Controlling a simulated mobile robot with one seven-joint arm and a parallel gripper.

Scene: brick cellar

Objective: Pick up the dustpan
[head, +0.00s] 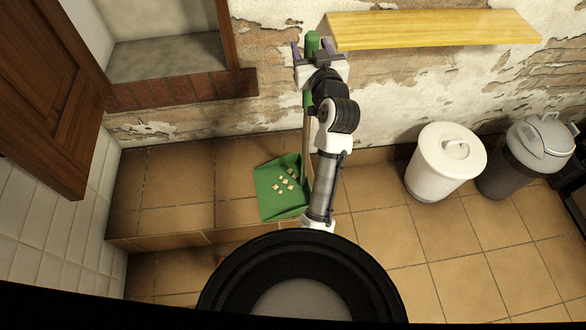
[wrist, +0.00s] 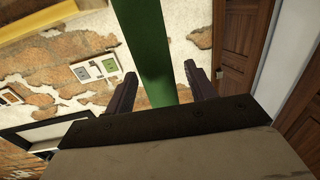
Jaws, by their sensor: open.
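The green dustpan (head: 283,188) sits on the tiled step near the brick wall, with several small pale pieces on its pan. Its long upright handle rises behind my arm; the green grip at the top (head: 312,42) shows near my gripper. My gripper (head: 303,50) is open at the top of the handle. In the wrist view, the green handle (wrist: 158,50) passes between the two dark fingers of my gripper (wrist: 160,85), with a visible gap on each side. The middle of the handle is partly hidden by my arm in the head view.
A yellow wooden shelf (head: 430,30) is on the wall just right of my gripper. A white lidded bin (head: 440,165) and a dark bin with a grey lid (head: 500,175) stand at the right. A brown wooden door (head: 45,90) is at the left. Tiled floor (head: 450,255) is clear at the lower right.

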